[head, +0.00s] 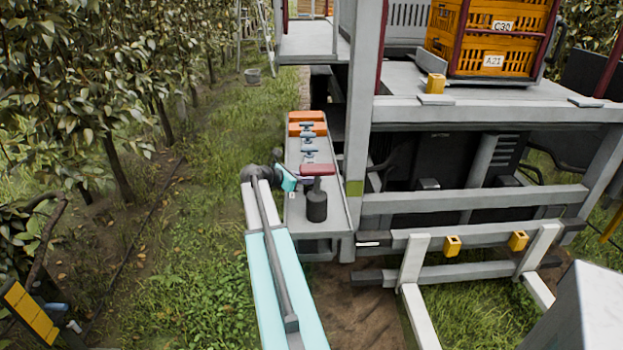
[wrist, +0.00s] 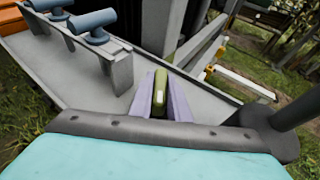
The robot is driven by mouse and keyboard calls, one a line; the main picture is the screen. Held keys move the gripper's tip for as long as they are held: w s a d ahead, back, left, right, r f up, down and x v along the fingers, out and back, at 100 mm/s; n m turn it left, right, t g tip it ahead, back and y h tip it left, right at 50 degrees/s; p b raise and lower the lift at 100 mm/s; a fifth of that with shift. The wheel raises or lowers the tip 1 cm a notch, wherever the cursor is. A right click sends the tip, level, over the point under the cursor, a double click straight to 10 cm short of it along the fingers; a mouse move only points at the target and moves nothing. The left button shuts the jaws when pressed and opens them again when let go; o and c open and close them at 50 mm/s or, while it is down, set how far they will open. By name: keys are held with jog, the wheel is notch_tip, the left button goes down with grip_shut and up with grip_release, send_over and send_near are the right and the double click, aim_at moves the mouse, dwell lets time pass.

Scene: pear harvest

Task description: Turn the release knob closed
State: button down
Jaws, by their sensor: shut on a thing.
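The release knob (wrist: 159,92) appears to be the upright olive-green piece with a pale mark in the wrist view. My gripper (wrist: 161,97) has its two pale purple fingers on either side of it, shut on it. The knob stands over the grey metal shelf (wrist: 105,100), and its lower end is hidden by my gripper's body. In the head view my gripper (head: 303,182) reaches over the left edge of the same grey shelf, beside a black post with a red top (head: 318,172). The knob cannot be made out there. Its turn angle is unclear.
Several blue valves (head: 309,138) stand in a row behind my gripper, with an orange box (head: 307,120) at the far end. A grey upright (head: 361,125) rises close on the right. Yellow crates (head: 490,45) sit on the upper deck. Grass (head: 195,250) lies open to the left.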

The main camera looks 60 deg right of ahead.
jog(key=shift+d+r, duration=0.1)
jog(key=shift+d, duration=0.05)
jog(key=shift+w+m+g+y+p, duration=0.15)
jog(key=shift+m+g+y+p, duration=0.75)
jog(key=shift+m+g+p, duration=0.45)
jog(key=shift+m+g+y+p, duration=0.8)
jog(key=shift+m+g+y, duration=0.45)
jog(key=shift+m, duration=0.3)
jog(key=shift+s, duration=0.2)
jog(key=c, duration=1.7)
grip_release()
jog(key=shift+w+a, duration=0.15)
jog(key=shift+a, duration=0.05)
